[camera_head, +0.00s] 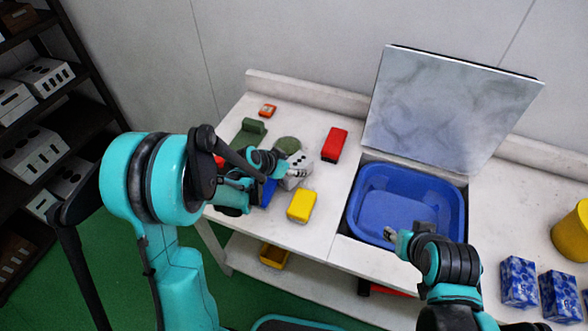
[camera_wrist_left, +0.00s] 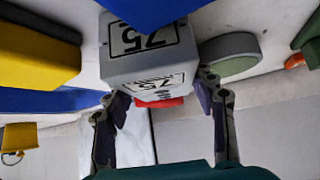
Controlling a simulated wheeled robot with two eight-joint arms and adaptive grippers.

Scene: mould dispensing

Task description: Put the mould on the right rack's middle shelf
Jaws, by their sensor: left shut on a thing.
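A pale grey block (camera_head: 299,168) with dark spots is at my left gripper (camera_head: 286,166), among the items on the left worktop; I take it to be the mould. In the left wrist view my left fingers (camera_wrist_left: 162,103) are shut on this block (camera_wrist_left: 150,62), which bears framed "75" labels. I cannot tell whether it touches the worktop. My right gripper (camera_head: 392,236) is over the front edge of the blue basin; its jaw gap is unclear. A dark rack (camera_head: 88,72) with pale boxes on its shelves stands at the far left. No rack shows on the right.
Close around the block are a yellow block (camera_head: 302,205), a red block (camera_head: 334,145), a green round piece (camera_head: 287,144) and a blue piece (camera_head: 268,194). The blue basin (camera_head: 455,215) sits under a raised marbled lid (camera_head: 440,105). Blue patterned boxes (camera_head: 519,283) stand at right.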

